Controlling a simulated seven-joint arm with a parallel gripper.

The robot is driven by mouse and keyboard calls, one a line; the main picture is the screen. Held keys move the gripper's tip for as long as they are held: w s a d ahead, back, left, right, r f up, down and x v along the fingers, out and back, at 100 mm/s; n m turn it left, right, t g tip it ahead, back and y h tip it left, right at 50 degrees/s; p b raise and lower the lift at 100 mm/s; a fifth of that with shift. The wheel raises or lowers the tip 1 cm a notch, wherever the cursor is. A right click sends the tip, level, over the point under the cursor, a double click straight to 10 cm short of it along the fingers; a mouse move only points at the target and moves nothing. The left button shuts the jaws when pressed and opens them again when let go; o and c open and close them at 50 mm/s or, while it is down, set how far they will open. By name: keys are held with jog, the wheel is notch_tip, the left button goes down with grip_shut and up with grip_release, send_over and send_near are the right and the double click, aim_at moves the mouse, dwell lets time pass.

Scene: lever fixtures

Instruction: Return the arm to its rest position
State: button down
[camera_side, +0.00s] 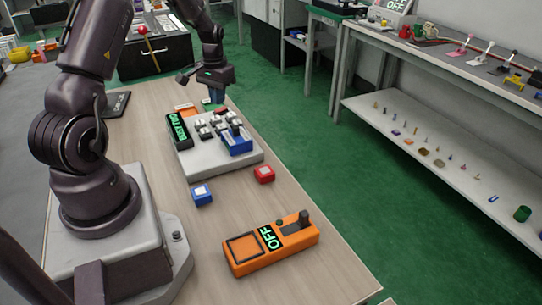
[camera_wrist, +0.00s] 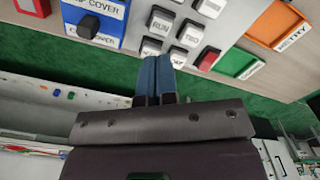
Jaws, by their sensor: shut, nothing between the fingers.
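My gripper (camera_side: 217,98) hangs above the far end of the wooden table, past the grey panel (camera_side: 236,163). In the wrist view its two blue fingers (camera_wrist: 155,74) are shut against each other with nothing between them. They appear in front of the panel's white buttons (camera_wrist: 160,22), two of which read RUN and TWO. The blue cover unit (camera_side: 236,143) stands on the panel and also shows in the wrist view (camera_wrist: 67,17). My arm reaches over from the base at the left.
Orange (camera_wrist: 273,24) and green (camera_wrist: 236,63) pads lie beyond the panel. Green floor separates a side bench (camera_side: 450,57).

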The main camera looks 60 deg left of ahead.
jog(key=s+d+r+m+t, duration=0.2)
jog(key=s+d+r, duration=0.1)
jog(key=d+r, duration=0.4)
jog(key=s+d+r+m+t, duration=0.1)
jog(key=s+d+r, duration=0.3)
jog(key=d, duration=1)
jog(key=s+d+r+m+t, duration=0.2)
jog(key=s+d+r+m, duration=0.1)
jog(key=d+r, duration=0.7)
jog(key=shift+s+d+r+t, duration=0.3)
jog(key=shift+s+d+r, duration=0.1)
jog(key=shift+d, duration=0.05)
dwell(0.7)
